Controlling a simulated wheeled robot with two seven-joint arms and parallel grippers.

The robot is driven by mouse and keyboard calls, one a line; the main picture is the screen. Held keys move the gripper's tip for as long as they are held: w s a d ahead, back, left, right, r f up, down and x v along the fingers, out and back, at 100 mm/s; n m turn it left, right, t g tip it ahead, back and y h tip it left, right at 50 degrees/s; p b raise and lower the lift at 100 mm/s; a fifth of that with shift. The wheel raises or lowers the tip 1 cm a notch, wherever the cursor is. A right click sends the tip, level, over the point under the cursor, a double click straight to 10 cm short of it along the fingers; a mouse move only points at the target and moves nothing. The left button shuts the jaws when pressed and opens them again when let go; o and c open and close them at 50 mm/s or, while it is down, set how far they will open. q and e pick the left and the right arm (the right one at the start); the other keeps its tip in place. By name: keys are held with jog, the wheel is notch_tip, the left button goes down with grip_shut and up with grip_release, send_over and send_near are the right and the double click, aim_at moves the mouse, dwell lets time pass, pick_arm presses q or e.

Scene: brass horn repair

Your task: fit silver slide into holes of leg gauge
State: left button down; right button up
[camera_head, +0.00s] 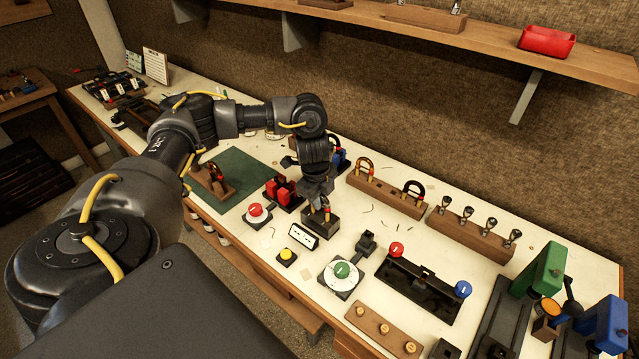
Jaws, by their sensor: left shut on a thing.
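My left gripper (324,206) points down over a small dark block (322,226), which I take to be the leg gauge. It stands behind a small white panel with dark marks (303,236). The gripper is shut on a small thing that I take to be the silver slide. The fingers mostly hide it, and its silver colour does not show clearly. It is at the block's top; I cannot tell whether its legs are in the holes. My right gripper is not in view.
A wooden rack with U-shaped slides (384,193) stands behind, and a wooden rack with several mouthpieces (470,233) to its right. A red fixture (283,192) is close on the left. A yellow button (286,254) and green-knobbed dial (342,272) are in front.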

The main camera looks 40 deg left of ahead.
pick_arm(q)
jog(key=shift+f+b, duration=0.5)
jog(key=shift+f, duration=0.4)
jog(key=c, duration=1.3)
grip_release()
jog(key=shift+c, duration=0.2)
notch_tip(320, 180, up, 11)
jog(key=s+p, duration=0.1)
jog(key=shift+s, duration=0.2)
jog(key=shift+s+f, duration=0.1)
jog(key=shift+f, duration=0.1)
